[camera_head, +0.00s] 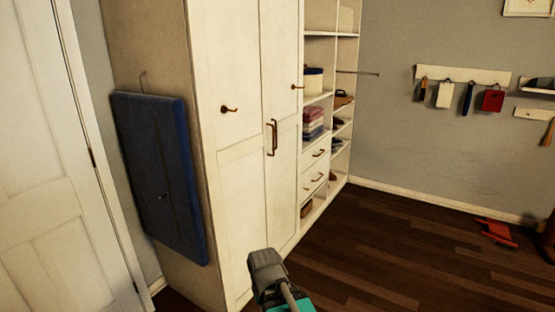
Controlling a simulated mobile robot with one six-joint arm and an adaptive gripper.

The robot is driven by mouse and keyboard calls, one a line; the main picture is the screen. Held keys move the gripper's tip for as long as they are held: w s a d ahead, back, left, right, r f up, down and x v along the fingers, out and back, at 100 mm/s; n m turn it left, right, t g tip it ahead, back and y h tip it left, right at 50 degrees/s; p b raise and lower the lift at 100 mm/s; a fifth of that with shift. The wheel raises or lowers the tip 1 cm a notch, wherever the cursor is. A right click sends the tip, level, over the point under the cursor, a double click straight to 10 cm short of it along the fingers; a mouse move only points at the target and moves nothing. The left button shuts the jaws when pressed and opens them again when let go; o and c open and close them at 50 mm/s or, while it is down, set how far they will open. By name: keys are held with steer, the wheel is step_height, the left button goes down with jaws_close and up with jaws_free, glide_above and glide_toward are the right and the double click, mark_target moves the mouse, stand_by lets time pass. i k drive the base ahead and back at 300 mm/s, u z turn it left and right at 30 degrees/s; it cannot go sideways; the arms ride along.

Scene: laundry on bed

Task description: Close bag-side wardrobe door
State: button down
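A tall cream wardrobe (165,45) stands at the centre-left. Its left door (235,190) and right door (281,195) look about flush, with no clear gap between them. Two upright brass handles (272,138) sit side by side at the middle seam. A brass hook or knob (229,109) is on the left door, and another (297,87) is near the right door's outer edge. A grey and teal part of mine shows at the bottom centre; no gripper fingers can be made out.
Open shelves (318,98) with folded cloths and drawers adjoin the wardrobe's right, with a thin rod (358,72) sticking out. A white door (45,170) is at the left. Wall hooks (463,75) hold small items. A red object (497,232) lies on the otherwise mostly clear wood floor.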

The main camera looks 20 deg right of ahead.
mark_target(229, 43)
steer(key=z, duration=0.05)
steer(key=i, duration=0.9)
steer(key=u, duration=0.05)
